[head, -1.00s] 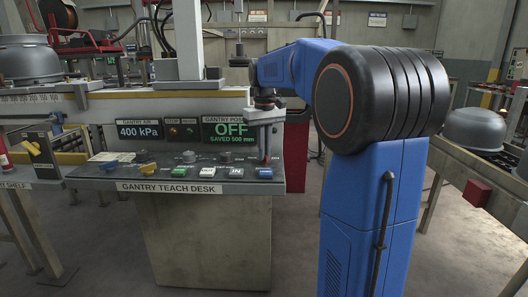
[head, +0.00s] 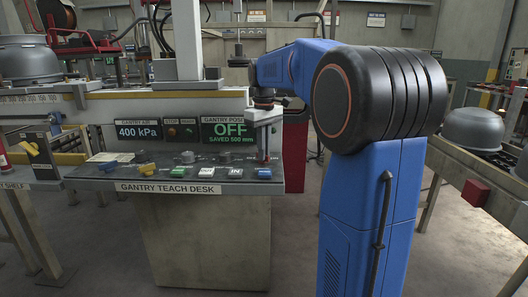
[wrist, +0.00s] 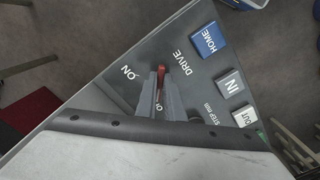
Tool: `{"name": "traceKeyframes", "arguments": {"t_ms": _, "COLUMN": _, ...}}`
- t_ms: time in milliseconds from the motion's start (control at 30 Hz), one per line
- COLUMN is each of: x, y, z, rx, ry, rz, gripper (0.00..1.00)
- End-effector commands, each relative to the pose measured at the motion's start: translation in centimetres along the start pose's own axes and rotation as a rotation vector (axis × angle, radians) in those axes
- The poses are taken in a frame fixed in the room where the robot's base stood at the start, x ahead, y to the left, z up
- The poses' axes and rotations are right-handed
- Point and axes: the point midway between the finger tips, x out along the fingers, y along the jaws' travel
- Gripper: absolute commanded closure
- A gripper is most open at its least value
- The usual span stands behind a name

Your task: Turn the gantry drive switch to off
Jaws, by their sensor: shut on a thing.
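The gantry drive switch is a small red lever (wrist: 162,70) on the grey desk, beside the printed word DRIVE in the wrist view. An ON label is on one side of it; a second label, starting with O, is partly hidden by the fingers. My gripper (wrist: 160,80) is shut on the red lever. In the head view my gripper (head: 264,155) points down at the right end of the gantry teach desk (head: 120,187), and the lever is hard to make out there. The gantry position display (head: 229,130) reads OFF, saved 500 mm.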

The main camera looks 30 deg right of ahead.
Motion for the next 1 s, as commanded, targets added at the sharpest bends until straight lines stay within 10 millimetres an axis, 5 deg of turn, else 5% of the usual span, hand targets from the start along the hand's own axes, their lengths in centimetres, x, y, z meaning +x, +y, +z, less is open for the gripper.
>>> {"name": "traceKeyframes", "arguments": {"t_ms": 100, "x": -0.1, "y": 0.0, "z": 0.0, "rx": 0.000, "ry": 0.001, "rz": 0.001, "gripper": 1.00}}
{"name": "traceKeyframes", "arguments": {"t_ms": 200, "x": -0.1, "y": 0.0, "z": 0.0, "rx": 0.000, "ry": 0.001, "rz": 0.001, "gripper": 0.73}}
{"name": "traceKeyframes", "arguments": {"t_ms": 633, "x": -0.9, "y": 0.0, "z": 0.0, "rx": 0.001, "ry": 0.001, "rz": 0.001, "gripper": 0.73}}
{"name": "traceKeyframes", "arguments": {"t_ms": 1000, "x": -7.5, "y": 0.1, "z": -0.1, "rx": 0.001, "ry": 0.002, "rz": 0.001, "gripper": 0.73}}
